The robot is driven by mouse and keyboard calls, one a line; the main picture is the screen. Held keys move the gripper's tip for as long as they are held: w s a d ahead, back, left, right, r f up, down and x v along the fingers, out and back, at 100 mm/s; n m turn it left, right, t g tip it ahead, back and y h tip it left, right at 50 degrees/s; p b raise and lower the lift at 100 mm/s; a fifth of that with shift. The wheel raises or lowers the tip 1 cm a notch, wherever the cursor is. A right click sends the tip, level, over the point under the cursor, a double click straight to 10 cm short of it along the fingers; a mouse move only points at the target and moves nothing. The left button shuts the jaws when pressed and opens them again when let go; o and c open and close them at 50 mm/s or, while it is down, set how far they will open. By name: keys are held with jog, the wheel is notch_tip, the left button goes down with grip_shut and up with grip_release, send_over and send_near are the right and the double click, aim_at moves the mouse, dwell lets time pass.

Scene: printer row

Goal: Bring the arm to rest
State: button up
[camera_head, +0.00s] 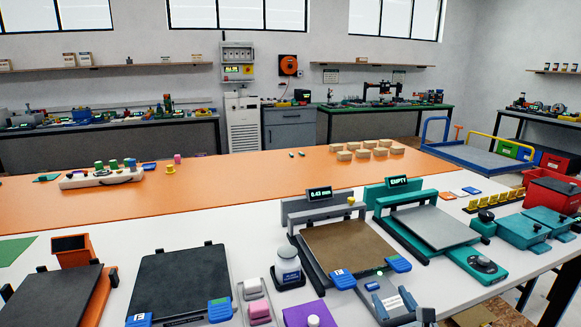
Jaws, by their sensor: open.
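Neither my arm nor my gripper can be made out in the head view. The white table (250,240) in front of me carries printers and small tools. One printer with a brown bed (348,250) has a small display reading about 0.43 mm. To its right, a teal printer with a grey bed (435,227) has a display reading EMPTY.
Teal boxes (522,229) stand at right. The orange mat (240,187) has wide bare stretches.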

jog(key=s+d+f+n+g+h, duration=0.1)
jog(key=s+f+n, duration=0.2)
jog(key=s+n, duration=0.75)
jog(key=s+f+n+g+h, duration=0.1)
jog(key=s+f+n, duration=0.25)
jog(key=s, duration=1.35)
jog(key=s+r+n, duration=0.7)
jog(key=s+n, duration=0.2)
jog(key=s, duration=0.2)
jog(key=s+a+r+n, duration=0.1)
jog(key=s+r+n, duration=0.6)
jog(key=s, duration=0.5)
jog(key=shift+a+r+n+g, duration=0.25)
jog(key=shift+r+n+g, duration=0.15)
jog(key=shift+n, duration=0.7)
